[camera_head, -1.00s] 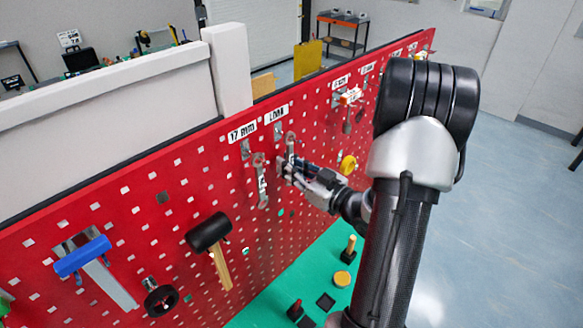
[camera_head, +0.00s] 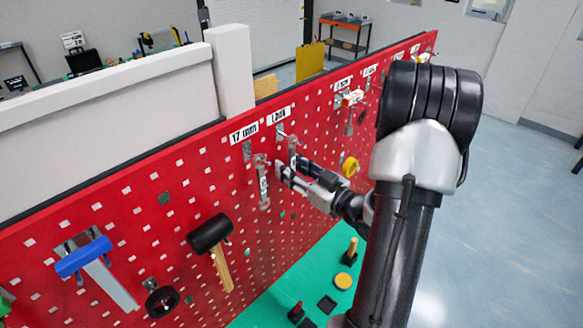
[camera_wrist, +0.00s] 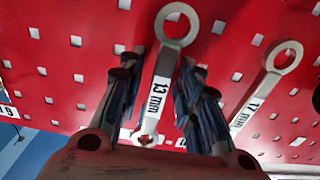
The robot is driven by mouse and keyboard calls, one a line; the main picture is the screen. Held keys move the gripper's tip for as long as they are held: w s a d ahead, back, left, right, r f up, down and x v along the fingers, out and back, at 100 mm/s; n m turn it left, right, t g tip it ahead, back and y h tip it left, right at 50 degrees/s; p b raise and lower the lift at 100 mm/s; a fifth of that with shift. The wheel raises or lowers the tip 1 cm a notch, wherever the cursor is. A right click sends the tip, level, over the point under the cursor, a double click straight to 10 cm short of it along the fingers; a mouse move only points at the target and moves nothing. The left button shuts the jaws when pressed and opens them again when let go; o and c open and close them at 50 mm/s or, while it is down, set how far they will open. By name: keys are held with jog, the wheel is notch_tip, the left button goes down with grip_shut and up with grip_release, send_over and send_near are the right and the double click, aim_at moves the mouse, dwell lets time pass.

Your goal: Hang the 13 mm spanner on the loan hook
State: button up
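The 13 mm spanner (camera_wrist: 160,90), a silver spanner with a ring end and a "13 mm" label, stands upright between my fingers in the wrist view. In the head view the spanner (camera_head: 292,147) is at the red board under the "LOAN" label (camera_head: 281,114). The loan hook (camera_head: 281,130) is by its ring; I cannot tell whether the hook passes through the ring. My gripper (camera_head: 290,168) is open, with its dark fingers on either side of the spanner and gaps visible. My fingers hide part of the spanner in the head view.
The 17 mm spanner (camera_head: 262,183) hangs close to the left in the head view, and to the right in the wrist view (camera_wrist: 262,88). A mallet (camera_head: 211,234) and blue-headed hammer (camera_head: 84,257) hang farther left. A green bench surface (camera_head: 325,265) lies below.

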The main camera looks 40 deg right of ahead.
dwell(0.3)
jog(key=s, duration=0.8)
jog(key=s+d, duration=0.1)
jog(key=s, duration=0.3)
jog(key=shift+f, duration=0.1)
